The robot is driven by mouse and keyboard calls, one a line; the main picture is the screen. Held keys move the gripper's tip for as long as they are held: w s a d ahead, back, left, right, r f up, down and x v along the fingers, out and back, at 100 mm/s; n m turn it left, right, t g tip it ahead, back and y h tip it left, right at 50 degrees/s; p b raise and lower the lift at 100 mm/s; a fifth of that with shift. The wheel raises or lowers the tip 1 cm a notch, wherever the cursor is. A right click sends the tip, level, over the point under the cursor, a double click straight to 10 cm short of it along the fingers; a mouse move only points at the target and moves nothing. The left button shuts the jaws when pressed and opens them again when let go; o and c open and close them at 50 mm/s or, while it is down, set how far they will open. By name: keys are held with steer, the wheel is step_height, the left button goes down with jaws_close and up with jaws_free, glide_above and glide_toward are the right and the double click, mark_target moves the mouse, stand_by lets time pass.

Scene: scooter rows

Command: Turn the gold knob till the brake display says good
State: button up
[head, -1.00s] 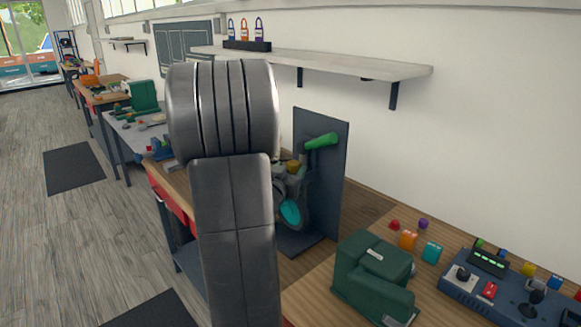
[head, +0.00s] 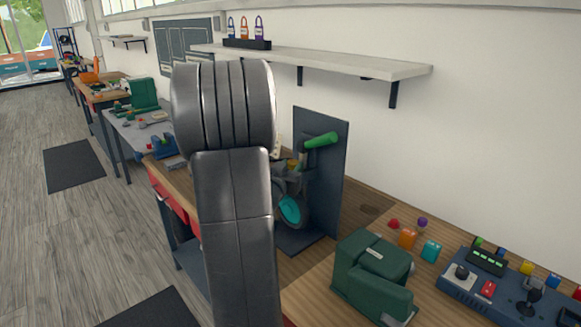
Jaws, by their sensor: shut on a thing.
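My arm stands across the middle of the head view and hides much of the brake stand. The gold knob (head: 291,165) shows only as a small gold patch just right of my arm. Below it are grey brake parts and a teal disc (head: 290,211), in front of a dark upright panel (head: 328,185). A green handle (head: 321,140) sticks out near the panel's top. My gripper is hidden behind my arm, so its hold cannot be seen. I can make out no brake display with a readable word.
A green machine (head: 370,275) stands on the wooden bench at front right. Beside it are small coloured pieces and a blue control box (head: 500,285) with a lit screen. A wall shelf (head: 330,62) runs above. Free floor (head: 75,225) lies to the left.

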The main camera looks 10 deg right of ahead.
steer(key=h+p, duration=0.1)
steer(key=m+g+h+p, duration=0.2)
steer(key=shift+w+a+r, duration=0.15)
steer(key=shift+w+a, duration=0.05)
steer(key=shift+a, duration=0.05)
steer(key=shift+w+a+f+m+g+h+p, duration=0.1)
steer(key=shift+m+g+h+p, duration=0.5)
steer(key=shift+m+g+h, duration=0.4)
steer(key=shift+w+a+f+m+g+h+p, duration=0.1)
steer(key=shift+m+g+h+p, duration=0.55)
steer(key=shift+m+g, duration=0.4)
steer(key=shift+g, duration=0.25)
steer(key=o, duration=1)
steer(key=b+v, duration=0.3)
steer(key=v, duration=1)
steer(key=shift+s+a, duration=0.2)
steer(key=shift+a, duration=0.15)
steer(key=shift+f, duration=0.15)
